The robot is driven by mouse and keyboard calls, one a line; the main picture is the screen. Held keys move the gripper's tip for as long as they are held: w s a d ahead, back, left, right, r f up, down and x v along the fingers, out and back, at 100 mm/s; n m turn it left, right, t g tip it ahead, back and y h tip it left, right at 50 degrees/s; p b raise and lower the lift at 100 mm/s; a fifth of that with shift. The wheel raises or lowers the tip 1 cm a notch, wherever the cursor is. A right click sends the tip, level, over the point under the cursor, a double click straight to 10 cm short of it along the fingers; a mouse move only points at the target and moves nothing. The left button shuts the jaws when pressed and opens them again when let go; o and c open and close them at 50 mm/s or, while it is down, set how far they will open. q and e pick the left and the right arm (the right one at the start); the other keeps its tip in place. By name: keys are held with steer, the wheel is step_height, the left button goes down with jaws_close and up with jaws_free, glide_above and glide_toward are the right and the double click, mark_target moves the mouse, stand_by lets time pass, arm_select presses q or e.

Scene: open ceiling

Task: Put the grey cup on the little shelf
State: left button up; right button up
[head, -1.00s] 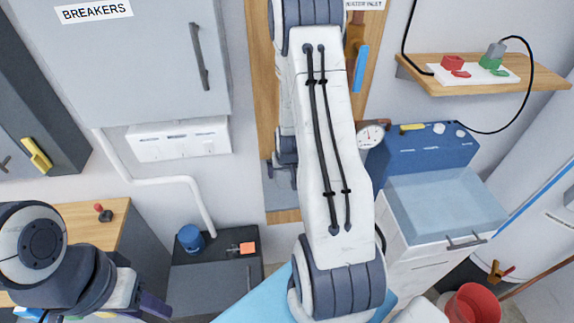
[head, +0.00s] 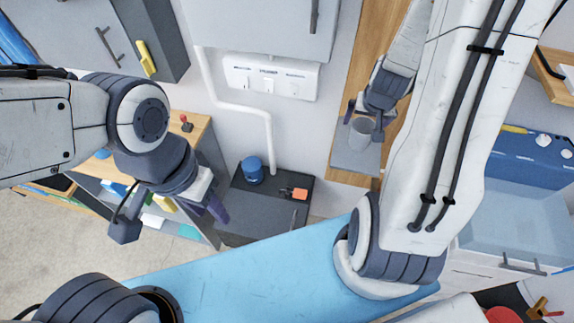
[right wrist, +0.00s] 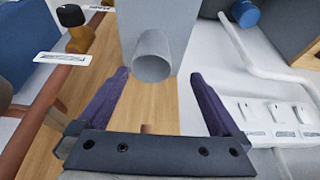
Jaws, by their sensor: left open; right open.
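The grey cup (head: 361,133) is at the little grey shelf (head: 352,158) on the wooden wall panel, and appears to stand on it. In the right wrist view the cup (right wrist: 153,58) shows its round open end, with the shelf (right wrist: 160,18) behind it. My right gripper (head: 364,117) is open beside the cup. In the right wrist view its fingers (right wrist: 160,88) are spread wide, and the cup is beyond their tips with gaps on both sides. My left gripper (head: 170,217) is open and empty at the left, far from the cup.
A white switch plate (head: 270,78) is on the wall left of the panel. A dark cabinet (head: 240,205) carries a blue container (head: 251,169). A blue surface (head: 250,265) lies in front. A blue machine (head: 530,155) stands at the right, partly behind my right arm.

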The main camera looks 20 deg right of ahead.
steer(key=s+a+r+n+g+y, duration=0.1)
steer(key=a+r+n+y, duration=0.15)
steer(key=a, duration=0.85)
steer(key=s+a+r+n+y, duration=0.15)
steer(key=a+r+n, duration=0.25)
steer(key=a, duration=0.6)
steer(key=s+a+r+n+g, duration=0.1)
steer(key=s+a+r+n, duration=0.1)
steer(key=s, duration=0.5)
steer(key=s+a+r+n+g, duration=0.1)
steer(key=s+a+r+n, duration=0.2)
steer(key=s+a+n, duration=0.2)
steer(key=s+a, duration=0.2)
steer(key=s, duration=0.1)
steer(key=shift+a+g+h, duration=0.15)
steer(key=shift+g+h, duration=0.25)
